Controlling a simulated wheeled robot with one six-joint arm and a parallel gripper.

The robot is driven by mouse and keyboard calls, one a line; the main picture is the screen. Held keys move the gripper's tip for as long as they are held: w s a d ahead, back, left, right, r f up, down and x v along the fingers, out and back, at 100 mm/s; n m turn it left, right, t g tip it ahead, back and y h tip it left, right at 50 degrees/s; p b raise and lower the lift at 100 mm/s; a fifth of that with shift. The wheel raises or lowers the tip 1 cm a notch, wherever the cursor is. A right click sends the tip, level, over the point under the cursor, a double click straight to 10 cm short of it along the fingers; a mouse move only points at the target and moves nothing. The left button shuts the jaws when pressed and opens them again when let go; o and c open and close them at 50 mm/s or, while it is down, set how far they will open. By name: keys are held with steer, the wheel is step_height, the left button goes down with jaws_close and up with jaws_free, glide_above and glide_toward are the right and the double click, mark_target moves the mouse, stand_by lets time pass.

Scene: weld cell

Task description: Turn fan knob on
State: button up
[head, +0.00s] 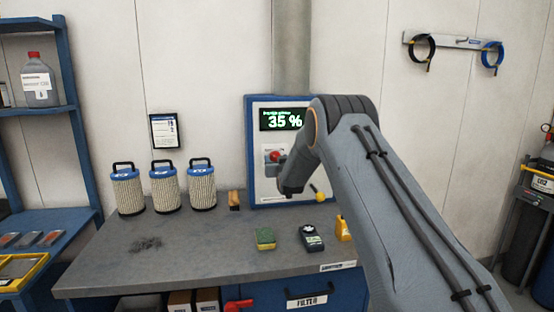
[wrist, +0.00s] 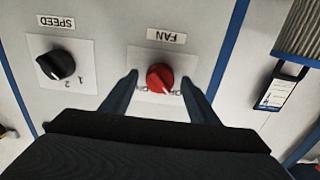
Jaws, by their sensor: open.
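The red fan knob (wrist: 160,77) sits under a FAN label on the light panel, which appears upside down in the wrist view. In the head view the red knob (head: 275,156) is on the blue-framed control panel (head: 259,189), left of my arm's end. My gripper (wrist: 159,84) is open, with one finger on each side of the knob. I cannot tell whether either finger touches it. The knob has a pale pointer line at its lower edge in the wrist view.
A black speed knob (wrist: 57,65) is beside the fan knob. A green display (head: 282,120) reads 35 %. Blue-capped filters (head: 164,188) stand left on the workbench (head: 190,245). A green-yellow sponge (head: 265,238) and a dark handheld device (head: 311,237) lie in front.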

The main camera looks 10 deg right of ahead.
steer(key=c, duration=1)
steer(key=shift+c, duration=0.2)
steer(key=shift+f+m+b, duration=0.1)
steer(key=shift+m+b, duration=0.3)
steer(key=shift+b, duration=0.25)
steer(key=m+b, duration=0.3)
steer(key=b, duration=0.2)
steer(key=shift+w+f+m, duration=0.1)
steer(key=shift+m, duration=0.3)
steer(key=m+b, duration=0.4)
steer(key=shift+m+b, duration=0.3)
steer(key=shift+b, duration=0.1)
steer(key=m+b, duration=0.6)
steer(key=m, duration=0.2)
steer(key=shift+m+b, duration=0.3)
steer(key=shift+b, duration=0.1)
